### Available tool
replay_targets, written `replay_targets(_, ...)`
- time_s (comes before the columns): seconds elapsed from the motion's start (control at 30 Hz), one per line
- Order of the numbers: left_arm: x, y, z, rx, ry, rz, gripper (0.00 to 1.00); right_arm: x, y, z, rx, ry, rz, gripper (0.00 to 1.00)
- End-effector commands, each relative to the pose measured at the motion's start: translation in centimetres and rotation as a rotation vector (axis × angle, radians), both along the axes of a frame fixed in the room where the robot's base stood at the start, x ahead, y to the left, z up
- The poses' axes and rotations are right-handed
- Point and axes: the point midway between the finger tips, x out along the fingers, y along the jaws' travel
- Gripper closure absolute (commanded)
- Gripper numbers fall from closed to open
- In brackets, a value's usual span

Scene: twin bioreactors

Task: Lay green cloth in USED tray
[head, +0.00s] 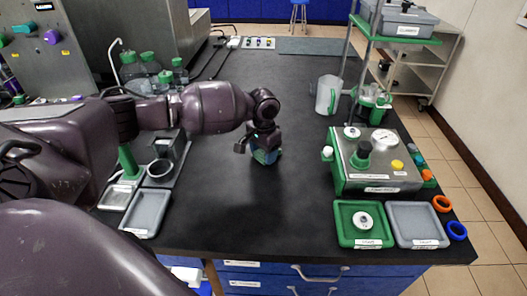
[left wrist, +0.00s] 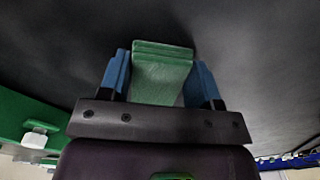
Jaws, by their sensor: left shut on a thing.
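My left gripper (head: 265,147) hangs over the middle of the black bench in the head view. It is shut on the folded green cloth (head: 267,157), which shows between its blue fingers in the left wrist view (left wrist: 161,78). A grey tray (head: 398,238) with a white label stands at the bench's front right, beside a green tray (head: 344,238) that holds a round white-and-grey piece. Another grey tray (head: 147,213) lies at the front left. The tray labels are too small for me to read surely. My right gripper is out of view.
A panelled device with a gauge (head: 372,160) stands behind the right-hand trays. A clear jug (head: 327,95) and a green-shelved stand are farther back. Orange and blue rings (head: 457,231) lie along the right edge. The bench's middle front is clear.

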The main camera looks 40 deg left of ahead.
Motion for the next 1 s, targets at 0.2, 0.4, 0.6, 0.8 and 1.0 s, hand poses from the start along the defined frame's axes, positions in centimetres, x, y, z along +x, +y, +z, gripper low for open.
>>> replay_targets(0.2,0.0,0.0,-0.2,0.0,0.001,0.0,0.21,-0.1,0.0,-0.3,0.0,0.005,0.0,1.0)
replay_targets(0.4,0.0,0.0,-0.2,0.0,0.001,0.0,0.17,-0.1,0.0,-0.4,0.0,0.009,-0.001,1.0)
replay_targets(0.6,0.0,0.0,0.3,0.0,0.0,-0.001,0.17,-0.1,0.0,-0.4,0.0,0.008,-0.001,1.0)
replay_targets(0.8,0.0,0.0,3.4,0.0,-0.004,-0.001,0.17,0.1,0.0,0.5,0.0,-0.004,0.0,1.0)
replay_targets(1.0,0.1,0.0,7.4,0.0,-0.004,0.0,0.17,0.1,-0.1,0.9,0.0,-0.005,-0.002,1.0)
